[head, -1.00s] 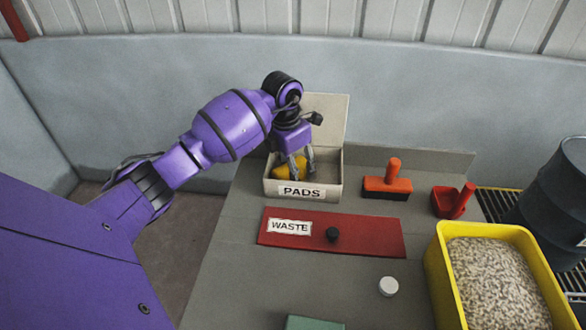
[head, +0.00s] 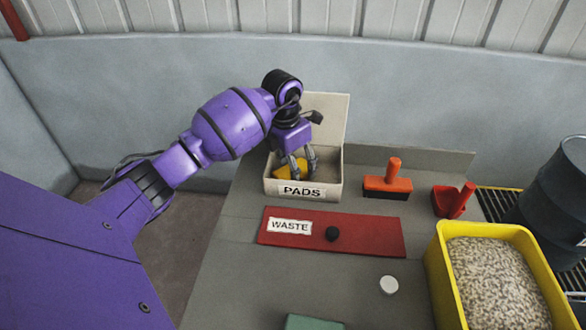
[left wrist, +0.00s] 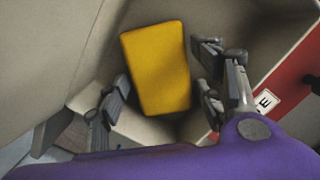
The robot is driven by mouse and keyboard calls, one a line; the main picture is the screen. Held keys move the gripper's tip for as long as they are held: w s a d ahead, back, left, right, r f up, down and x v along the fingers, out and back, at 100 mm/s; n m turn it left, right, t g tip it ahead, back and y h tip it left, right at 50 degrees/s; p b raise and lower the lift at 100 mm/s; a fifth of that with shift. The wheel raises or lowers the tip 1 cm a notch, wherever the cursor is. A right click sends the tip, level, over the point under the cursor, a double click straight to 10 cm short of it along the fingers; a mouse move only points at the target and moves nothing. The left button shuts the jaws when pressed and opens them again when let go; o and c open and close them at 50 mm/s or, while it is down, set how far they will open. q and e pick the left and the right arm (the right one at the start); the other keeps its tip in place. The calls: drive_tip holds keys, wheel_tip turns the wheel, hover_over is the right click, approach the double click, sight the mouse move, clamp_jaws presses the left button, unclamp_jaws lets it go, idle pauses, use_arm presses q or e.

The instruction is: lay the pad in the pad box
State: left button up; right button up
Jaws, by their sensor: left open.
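The yellow pad (head: 289,170) lies inside the pad box (head: 303,191), a beige box labelled PADS with its lid raised at the back. In the left wrist view the pad (left wrist: 156,68) shows as a whole yellow rectangle on the box floor, slightly tilted in the picture. My left gripper (head: 300,166) reaches down into the box. In the left wrist view its fingers (left wrist: 165,92) stand apart on either side of the pad, with gaps between them and the pad. My right gripper is in neither view.
A red panel labelled WASTE with a black knob (head: 332,233) lies in front of the box. An orange-handled brush (head: 388,184) and a red scoop (head: 453,201) stand to the right. A yellow bin of pellets (head: 437,275) and a white cap (head: 389,286) are nearer.

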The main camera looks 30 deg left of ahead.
use_arm(q)
wheel_tip(320, 180, up, 11)
drive_tip(key=s, duration=0.1)
drive_tip(key=shift+s+a, duration=0.15)
drive_tip(key=shift+a, duration=0.1)
drive_tip(key=shift+r, duration=0.15)
